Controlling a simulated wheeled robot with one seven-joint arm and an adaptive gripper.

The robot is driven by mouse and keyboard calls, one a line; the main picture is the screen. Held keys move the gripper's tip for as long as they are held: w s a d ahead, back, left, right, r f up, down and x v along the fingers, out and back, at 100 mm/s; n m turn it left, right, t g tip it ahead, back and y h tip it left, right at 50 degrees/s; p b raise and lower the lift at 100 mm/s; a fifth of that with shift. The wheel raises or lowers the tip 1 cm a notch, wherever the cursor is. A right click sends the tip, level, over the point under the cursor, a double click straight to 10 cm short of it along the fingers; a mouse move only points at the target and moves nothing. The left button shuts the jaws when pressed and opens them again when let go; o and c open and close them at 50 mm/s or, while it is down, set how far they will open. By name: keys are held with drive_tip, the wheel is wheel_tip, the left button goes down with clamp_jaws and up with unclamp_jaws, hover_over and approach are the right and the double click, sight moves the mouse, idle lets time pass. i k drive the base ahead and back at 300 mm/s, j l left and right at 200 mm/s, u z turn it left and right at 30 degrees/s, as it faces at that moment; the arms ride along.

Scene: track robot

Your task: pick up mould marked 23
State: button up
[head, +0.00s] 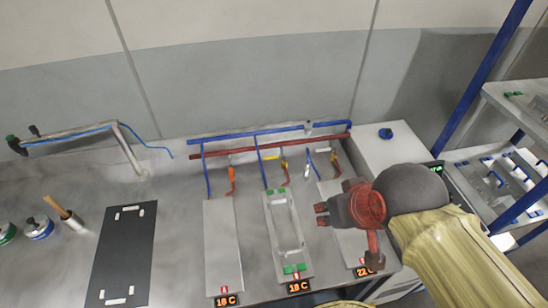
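No number 23 can be read on any mould in the head view. A clear rectangular mould (286,226) with green end pieces lies on the middle plate of the bench. More clear moulds with blue end pieces (497,172) lie on the rack at the right, and one with green parts (540,106) is on its upper shelf. My gripper (322,214) is above the right-hand plate, to the right of the mould on the middle plate and apart from it. Its fingers point left; their opening is too small to judge. I see nothing held in it.
The left plate (222,245) is bare; my arm partly covers the right plate (353,245). Displays read 18 C, 18 C and 22 C. Blue and red pipes (270,137) run behind. A black mat (123,255), a brush and tins are at left. Blue rack posts (487,70) stand at right.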

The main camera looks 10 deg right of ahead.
sight(290, 247)
drive_tip(key=k+j+z, duration=1)
drive_tip(key=z, duration=0.15)
